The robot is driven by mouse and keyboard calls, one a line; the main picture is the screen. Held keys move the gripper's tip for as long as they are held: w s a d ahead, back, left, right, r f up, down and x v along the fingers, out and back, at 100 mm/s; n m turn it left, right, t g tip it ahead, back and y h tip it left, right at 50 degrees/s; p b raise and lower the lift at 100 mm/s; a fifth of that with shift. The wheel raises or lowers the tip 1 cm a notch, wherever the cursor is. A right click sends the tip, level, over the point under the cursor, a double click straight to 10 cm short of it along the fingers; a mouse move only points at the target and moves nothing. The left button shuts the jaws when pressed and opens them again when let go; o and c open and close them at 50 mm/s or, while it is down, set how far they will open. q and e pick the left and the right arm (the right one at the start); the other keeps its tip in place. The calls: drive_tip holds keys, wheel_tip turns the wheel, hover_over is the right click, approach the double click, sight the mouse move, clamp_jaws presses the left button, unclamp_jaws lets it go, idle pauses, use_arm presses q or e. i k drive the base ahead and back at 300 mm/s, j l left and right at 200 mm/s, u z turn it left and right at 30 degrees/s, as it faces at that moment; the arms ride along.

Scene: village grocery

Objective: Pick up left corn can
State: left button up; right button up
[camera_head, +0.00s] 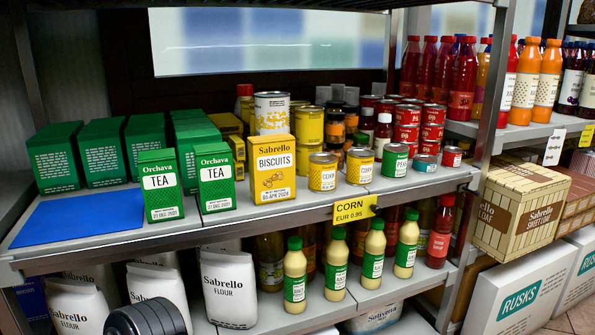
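The left corn can (322,172) is a short can with a yellow label and a metal lid. It stands upright near the front edge of the upper shelf (262,222), just right of the yellow Sabrello biscuits box (272,168). A second, similar corn can (360,166) stands to its right with a small gap. A yellow price sign (352,209) reading CORN hangs on the shelf edge below them. Neither gripper's fingers show in the head view. A dark rounded part at the bottom left edge looks like part of my arm.
A green-labelled peas can (395,161) stands right of the corn cans. Taller yellow cans (309,126) are behind. Green tea boxes (214,178) stand left, beside a bare blue mat (83,217). Bottles (294,277) and flour bags (228,288) fill the shelf below.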

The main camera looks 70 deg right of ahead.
sight(322, 165)
drive_tip(key=z, duration=2.45)
